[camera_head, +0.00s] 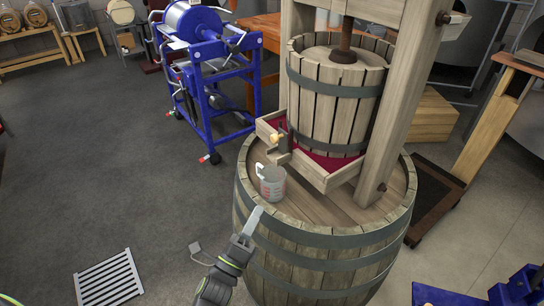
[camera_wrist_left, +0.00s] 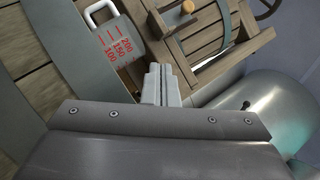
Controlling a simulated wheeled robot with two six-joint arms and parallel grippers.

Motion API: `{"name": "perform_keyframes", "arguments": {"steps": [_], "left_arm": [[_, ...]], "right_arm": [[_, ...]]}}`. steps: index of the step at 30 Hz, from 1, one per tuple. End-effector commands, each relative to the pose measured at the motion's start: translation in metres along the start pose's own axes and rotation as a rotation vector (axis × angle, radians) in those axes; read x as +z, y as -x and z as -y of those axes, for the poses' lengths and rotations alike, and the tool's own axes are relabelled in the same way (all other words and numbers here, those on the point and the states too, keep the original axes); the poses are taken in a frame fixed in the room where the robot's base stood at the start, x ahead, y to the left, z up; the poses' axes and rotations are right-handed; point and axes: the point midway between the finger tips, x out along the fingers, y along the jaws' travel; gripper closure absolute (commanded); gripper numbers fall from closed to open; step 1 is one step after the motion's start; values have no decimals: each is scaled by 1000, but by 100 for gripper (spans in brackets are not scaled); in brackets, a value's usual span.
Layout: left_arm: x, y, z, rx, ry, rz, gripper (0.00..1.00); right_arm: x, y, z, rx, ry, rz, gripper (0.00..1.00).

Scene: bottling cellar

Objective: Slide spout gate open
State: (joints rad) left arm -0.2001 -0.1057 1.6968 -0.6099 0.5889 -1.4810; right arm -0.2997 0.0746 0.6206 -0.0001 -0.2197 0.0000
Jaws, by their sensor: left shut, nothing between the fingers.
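The spout gate (camera_head: 284,139) is a small dark plate at the front corner of the press tray (camera_head: 312,173), with a light wooden knob (camera_head: 275,138). The knob also shows at the top of the left wrist view (camera_wrist_left: 187,7). Red juice lies in the tray. A clear measuring jug (camera_head: 272,186) with red marks stands on the barrel top, just below the spout; it also shows in the left wrist view (camera_wrist_left: 118,38). My left gripper (camera_head: 258,210) is shut and empty near the barrel's front rim, below and apart from the gate and jug. My right gripper is out of view.
The wooden press basket (camera_head: 330,105) and its thick posts (camera_head: 402,95) rise behind the tray. The barrel (camera_head: 310,262) carries them. A blue machine (camera_head: 215,90) stands at back left. The floor left of the barrel is open, with a grate (camera_head: 108,281).

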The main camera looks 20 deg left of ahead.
Motion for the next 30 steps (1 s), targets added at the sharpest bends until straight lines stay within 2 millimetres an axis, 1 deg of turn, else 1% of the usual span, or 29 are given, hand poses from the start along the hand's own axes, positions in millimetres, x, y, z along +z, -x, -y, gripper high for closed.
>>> {"name": "perform_keyframes", "arguments": {"steps": [1, 4, 6, 14, 17, 20, 23, 30], "left_arm": [[4, -5, 14, -38, -45, 5, 100], [7, -9, 26, -77, -99, 10, 100], [7, -10, 29, -85, -110, 11, 100], [7, -10, 28, -83, -107, 10, 100], [8, -16, 29, -84, -106, 10, 100], [8, -28, 32, -85, -106, 11, 100], [9, -46, 34, -85, -105, 10, 100], [9, -99, 38, -84, -105, 10, 100]], "right_arm": [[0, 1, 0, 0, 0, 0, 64], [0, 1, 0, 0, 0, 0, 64], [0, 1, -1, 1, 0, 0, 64], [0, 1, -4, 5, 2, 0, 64], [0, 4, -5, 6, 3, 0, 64], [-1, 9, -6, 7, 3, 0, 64], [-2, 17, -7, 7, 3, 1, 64], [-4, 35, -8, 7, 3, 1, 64]]}}
